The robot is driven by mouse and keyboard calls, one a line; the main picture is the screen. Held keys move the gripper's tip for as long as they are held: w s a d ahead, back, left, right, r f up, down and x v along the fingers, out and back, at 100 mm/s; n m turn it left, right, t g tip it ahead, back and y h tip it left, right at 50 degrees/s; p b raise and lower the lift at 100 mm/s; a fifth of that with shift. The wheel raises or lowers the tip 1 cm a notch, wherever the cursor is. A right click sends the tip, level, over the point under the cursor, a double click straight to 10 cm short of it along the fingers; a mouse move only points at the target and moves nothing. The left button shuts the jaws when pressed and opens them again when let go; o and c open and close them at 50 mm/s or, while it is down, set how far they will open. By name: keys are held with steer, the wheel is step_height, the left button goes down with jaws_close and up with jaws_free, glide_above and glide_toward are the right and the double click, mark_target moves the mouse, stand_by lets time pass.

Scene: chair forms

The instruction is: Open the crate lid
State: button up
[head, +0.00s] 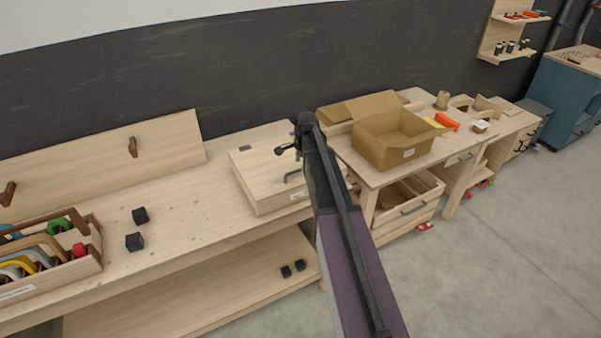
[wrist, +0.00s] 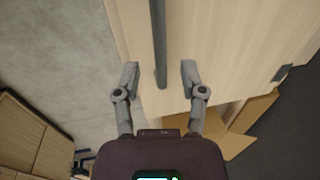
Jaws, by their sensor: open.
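The crate (head: 273,201) is a low, pale wooden box on the workbench, left of my arm. My gripper (head: 287,150) is above the lid, partly hidden by my own arm. In the wrist view my gripper (wrist: 160,77) is open, one finger on each side of a dark bar (wrist: 159,42) that looks like the handle. The fingers stand apart from the bar. I cannot tell their height above the lid.
A cardboard box (head: 389,151) with open flaps stands on the table to the right. Two black cubes (head: 135,241) and a tray of coloured handled pieces (head: 50,277) are on the bench to the left. The bench between cubes and crate is clear.

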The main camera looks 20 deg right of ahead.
steer(key=shift+w+f+b, duration=0.15)
steer(key=shift+f+b, duration=0.45)
steer(key=shift+f, duration=0.1)
steer(key=shift+w+f+b, duration=0.1)
steer(key=shift+f+b, duration=0.45)
steer(key=shift+f, duration=0.15)
jaws_close()
